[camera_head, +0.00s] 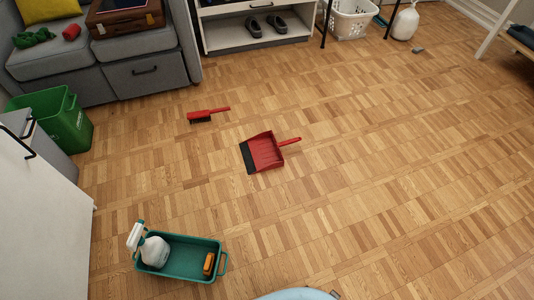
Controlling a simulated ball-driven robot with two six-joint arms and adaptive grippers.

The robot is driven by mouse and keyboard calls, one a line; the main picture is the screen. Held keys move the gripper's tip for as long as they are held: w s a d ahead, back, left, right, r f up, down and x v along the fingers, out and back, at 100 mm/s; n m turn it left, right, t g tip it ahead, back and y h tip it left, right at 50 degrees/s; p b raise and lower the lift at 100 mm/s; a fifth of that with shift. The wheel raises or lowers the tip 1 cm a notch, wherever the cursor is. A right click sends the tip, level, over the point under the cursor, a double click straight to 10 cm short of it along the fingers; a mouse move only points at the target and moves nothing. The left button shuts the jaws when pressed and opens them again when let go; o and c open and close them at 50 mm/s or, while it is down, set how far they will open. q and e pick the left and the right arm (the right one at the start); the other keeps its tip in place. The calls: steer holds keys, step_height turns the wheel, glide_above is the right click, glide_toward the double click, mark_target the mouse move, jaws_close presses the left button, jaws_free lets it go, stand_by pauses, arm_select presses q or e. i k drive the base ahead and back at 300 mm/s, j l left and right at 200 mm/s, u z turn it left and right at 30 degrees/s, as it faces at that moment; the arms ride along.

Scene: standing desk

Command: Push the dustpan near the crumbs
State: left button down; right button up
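The red dustpan (266,152) lies flat on the wooden parquet floor near the middle of the view. Its dark front lip points left and its handle points right and slightly away. The pan looks empty. A red hand brush (208,115) with dark bristles lies on the floor beyond it to the left, apart from it. I cannot make out any crumbs on the floor. Neither of my grippers is in view.
A green caddy (180,276) holding a spray bottle (150,249) stands at the lower left. A green bin (70,128), a grey sofa (150,72) and a white shelf (262,40) with shoes border the floor. The floor right of the dustpan is wide and clear.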

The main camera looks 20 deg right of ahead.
mark_target(273, 148)
steer(key=l, duration=1.6)
